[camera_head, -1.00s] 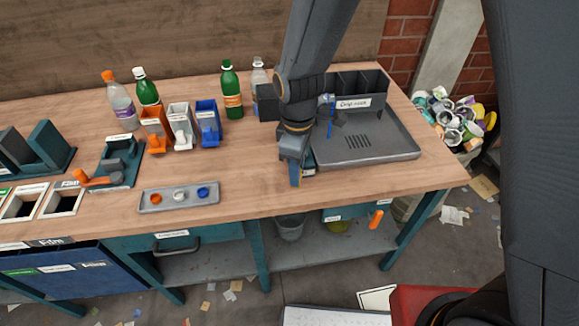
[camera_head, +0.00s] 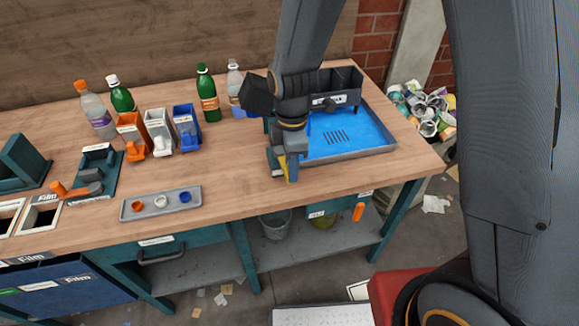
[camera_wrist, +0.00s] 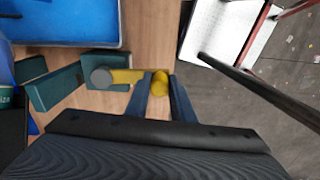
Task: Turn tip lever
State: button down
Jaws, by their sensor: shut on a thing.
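The tip lever (camera_wrist: 126,76) is a yellow arm on a round grey pivot, with a rounded yellow end. It is mounted on a teal block (camera_wrist: 102,62) in the wrist view. My gripper (camera_wrist: 160,84) is shut on the lever's yellow end, with one blue-grey finger on each side. In the head view my gripper (camera_head: 284,172) is low at the table's front, left of a shallow tray (camera_head: 346,155) with a blue floor. A little yellow of the lever shows beside the fingers there. My arm hides most of the teal block.
Bottles (camera_head: 208,93) and small orange, white and blue holders (camera_head: 186,128) stand to the left. A grey strip with coloured discs (camera_head: 160,203) lies in front. An orange-handled lever (camera_head: 75,190) is further left. Bare wood (camera_head: 235,180) lies between the strip and my gripper.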

jog(key=c, duration=1.5)
grip_release()
jog(key=shift+c, duration=0.2)
jog(key=shift+r+b, duration=0.9)
jog(key=shift+r, duration=3)
jog(key=s+d+m, duration=0.3)
jog(key=d+m, duration=0.5)
jog(key=m, duration=0.1)
jog(key=s+d+m+t+b, duration=0.1)
jog(key=s+d+m, duration=0.2)
jog(key=d+m, duration=0.5)
jog(key=shift+s+d+f+m+b, duration=0.3)
jog(key=shift+s+f+m, duration=0.1)
jog(key=shift+m, duration=0.8)
